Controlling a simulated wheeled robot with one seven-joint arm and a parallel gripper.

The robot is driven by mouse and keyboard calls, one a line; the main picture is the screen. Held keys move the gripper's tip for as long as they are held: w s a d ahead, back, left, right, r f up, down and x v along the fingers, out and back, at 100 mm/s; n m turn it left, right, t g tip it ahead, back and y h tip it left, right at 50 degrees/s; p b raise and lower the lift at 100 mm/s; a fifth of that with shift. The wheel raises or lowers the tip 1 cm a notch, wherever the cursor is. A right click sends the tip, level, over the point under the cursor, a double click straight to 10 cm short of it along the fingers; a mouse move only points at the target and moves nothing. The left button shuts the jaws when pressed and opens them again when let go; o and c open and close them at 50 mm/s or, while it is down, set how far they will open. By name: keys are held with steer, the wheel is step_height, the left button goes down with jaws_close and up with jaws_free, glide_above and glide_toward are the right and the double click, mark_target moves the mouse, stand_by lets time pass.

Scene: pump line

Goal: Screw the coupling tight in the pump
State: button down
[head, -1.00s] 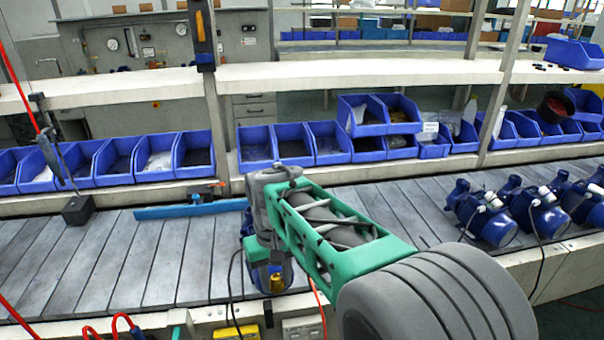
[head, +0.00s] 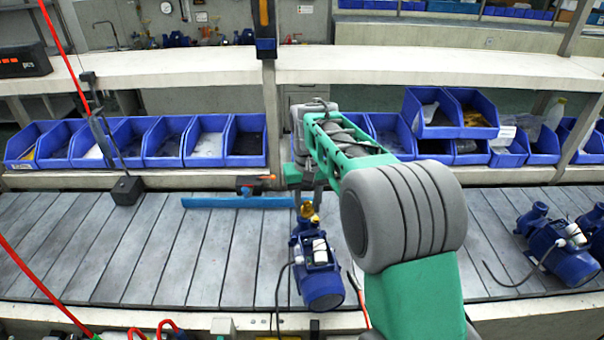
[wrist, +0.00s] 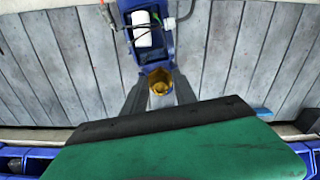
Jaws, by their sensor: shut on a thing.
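The blue pump (head: 318,272) lies on the slatted grey conveyor, with its motor end toward me. The brass coupling (head: 308,211) is at the pump's far end, just below my gripper (head: 306,200). In the wrist view the coupling (wrist: 159,86) sits at the mouth of the pump (wrist: 152,58), between the two dark fingers of my gripper (wrist: 160,92). My gripper is shut on the coupling and points down at it. The thread and the depth of the coupling in the port cannot be seen.
A blue bar (head: 235,202) lies on the conveyor left of my gripper. More blue pumps (head: 562,248) stand at the right. Blue bins (head: 205,142) line the shelf behind. A dark cable runs beside the pump.

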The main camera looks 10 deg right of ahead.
steer(key=w+p, duration=0.2)
steer(key=w, duration=0.4)
steer(key=f+b, duration=0.4)
steer(key=f, duration=0.1)
steer(key=shift+d+b, duration=0.2)
steer(key=shift+b, duration=0.1)
steer(key=shift+f, duration=0.5)
steer(key=shift+s+f, duration=0.15)
steer(key=shift+f, duration=0.1)
stand_by(0.8)
steer(key=c, duration=0.9)
jaws_free()
step_height(320, 180, up, 6)
steer(key=p, duration=0.4)
